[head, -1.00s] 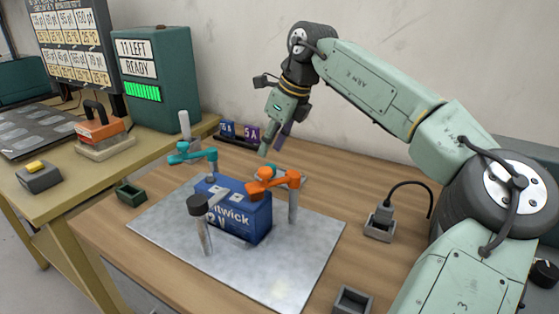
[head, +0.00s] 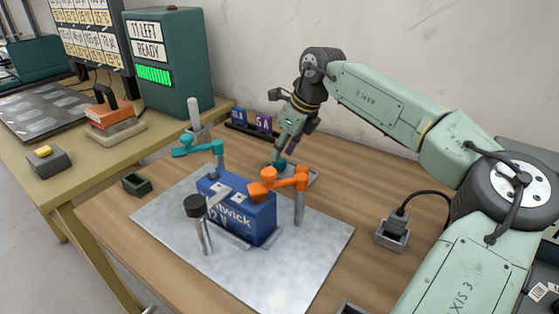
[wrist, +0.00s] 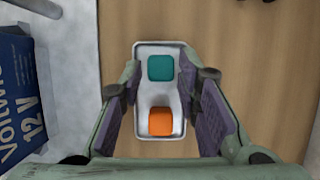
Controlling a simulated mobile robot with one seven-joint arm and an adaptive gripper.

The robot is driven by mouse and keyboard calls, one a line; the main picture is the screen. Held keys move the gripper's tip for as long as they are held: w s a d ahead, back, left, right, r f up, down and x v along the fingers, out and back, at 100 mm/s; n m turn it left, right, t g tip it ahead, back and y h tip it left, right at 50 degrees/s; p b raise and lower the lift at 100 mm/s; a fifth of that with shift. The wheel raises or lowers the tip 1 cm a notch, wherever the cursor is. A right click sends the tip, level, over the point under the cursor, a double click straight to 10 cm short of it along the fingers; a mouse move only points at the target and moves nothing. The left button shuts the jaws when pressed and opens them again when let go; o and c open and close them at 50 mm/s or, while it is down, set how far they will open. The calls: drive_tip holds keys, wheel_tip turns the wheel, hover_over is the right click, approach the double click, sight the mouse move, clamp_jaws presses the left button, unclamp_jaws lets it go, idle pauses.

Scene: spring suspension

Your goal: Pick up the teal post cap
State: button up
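The teal post cap (wrist: 160,68) is a small rounded block at the far end of a pale tray (wrist: 144,95). An orange cap (wrist: 160,121) lies nearer in the same tray. My gripper (wrist: 168,82) is open, with its purple-padded fingers apart on the left and right of the tray and nothing between them in its grip. In the head view my gripper (head: 283,148) points down just above the teal cap (head: 279,164), behind the battery. The orange cap cannot be made out there.
A blue battery (head: 240,212) stands on a metal plate (head: 300,262), with teal (head: 200,148) and orange (head: 280,183) clamp arms and a black-topped post (head: 195,207) around it. A grey socket block (head: 392,232) sits to the right. Fuse blocks (head: 250,120) stand behind.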

drive_tip(key=shift+x, duration=1.55)
drive_tip(key=shift+w, duration=0.15)
drive_tip(key=c, duration=0.5)
drive_tip(key=shift+r, duration=0.1)
wheel_tip(320, 180, up, 10)
drive_tip(key=a+b, duration=0.1)
drive_tip(key=s+a+r+n+p, duration=0.1)
drive_tip(key=s+a+r+n, duration=0.1)
drive_tip(key=s+a, duration=0.2)
drive_tip(key=s+a+r+n+g+p, duration=0.1)
drive_tip(key=s+a+r+n+p, duration=0.1)
drive_tip(key=s, duration=0.4)
drive_tip(key=s+a+r+n+g+y+p, duration=0.1)
drive_tip(key=s+a+r+n, duration=0.1)
drive_tip(key=s+a+r, duration=0.2)
drive_tip(key=shift+s+a+r+p, duration=0.1)
drive_tip(key=shift+s+a+p, duration=0.05)
drive_tip(key=shift+s+a, duration=0.35)
drive_tip(key=shift+s+a+r+p, duration=0.15)
drive_tip(key=shift+s+a, duration=0.2)
drive_tip(key=shift+a, duration=0.2)
